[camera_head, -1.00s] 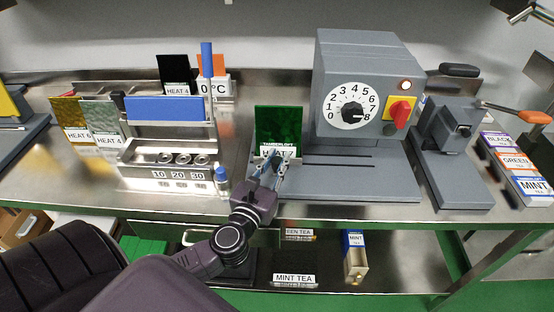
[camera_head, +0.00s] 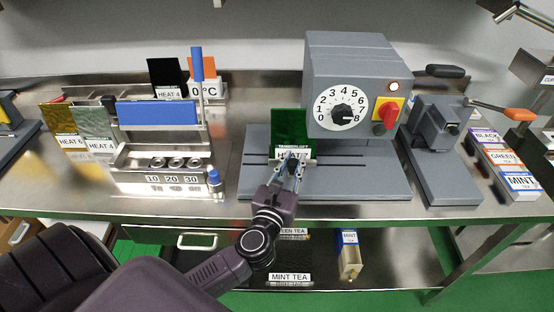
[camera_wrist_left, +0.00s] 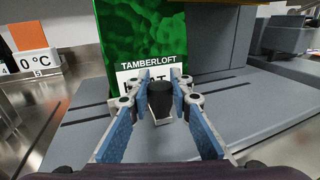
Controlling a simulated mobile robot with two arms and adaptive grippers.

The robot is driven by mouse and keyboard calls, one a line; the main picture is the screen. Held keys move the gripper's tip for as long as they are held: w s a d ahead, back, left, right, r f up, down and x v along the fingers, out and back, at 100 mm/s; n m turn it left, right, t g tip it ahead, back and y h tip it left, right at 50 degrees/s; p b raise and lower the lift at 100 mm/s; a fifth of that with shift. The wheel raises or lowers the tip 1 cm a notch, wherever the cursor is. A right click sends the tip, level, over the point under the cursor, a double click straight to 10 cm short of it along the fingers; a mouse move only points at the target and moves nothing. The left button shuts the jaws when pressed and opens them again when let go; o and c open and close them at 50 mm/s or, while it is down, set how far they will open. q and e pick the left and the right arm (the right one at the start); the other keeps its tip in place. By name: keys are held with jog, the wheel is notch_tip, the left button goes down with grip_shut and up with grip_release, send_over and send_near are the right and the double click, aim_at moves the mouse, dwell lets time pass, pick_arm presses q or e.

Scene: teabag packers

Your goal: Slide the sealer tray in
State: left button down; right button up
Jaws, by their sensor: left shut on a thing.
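The grey sealer (camera_head: 345,62) stands at the back centre, with a number dial and a red knob on its front. A green packet (camera_head: 290,124) marked "HEAT 7" stands upright in the small sealer tray (camera_head: 311,161) on the slotted base, left of the sealer's head. My left gripper (camera_head: 290,168) is in front of the packet. In the left wrist view, its blue-padded fingers (camera_wrist_left: 160,108) are shut on the tray's dark knob (camera_wrist_left: 160,97). The fingers hide part of the tray and the packet's label. My right gripper is out of view.
A metal rack with a blue bar (camera_head: 157,112) stands to the left. A grey lever press (camera_head: 437,140) stands right of the sealer, with tea boxes (camera_head: 520,183) beyond it. The slotted base (camera_head: 375,178) is bare to the right of the packet.

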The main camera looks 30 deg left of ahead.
pick_arm(q)
jog(key=w+d, duration=0.1)
jog(key=d, duration=0.1)
jog(key=w+d, duration=0.2)
jog(key=d, duration=0.1)
jog(key=w+d, duration=0.2)
jog(key=d, duration=0.1)
jog(key=shift+d, duration=0.1)
jog(key=shift+w+d, duration=0.35)
jog(key=shift+d, duration=0.3)
jog(key=shift+r, duration=0.1)
jog(key=c, duration=2.1)
grip_release()
jog(key=shift+o, duration=0.6)
jog(key=shift+w+d, duration=0.1)
jog(key=shift+d, duration=0.05)
jog(key=shift+s, duration=0.25)
jog(key=v, duration=1.1)
jog(key=shift+s, duration=0.3)
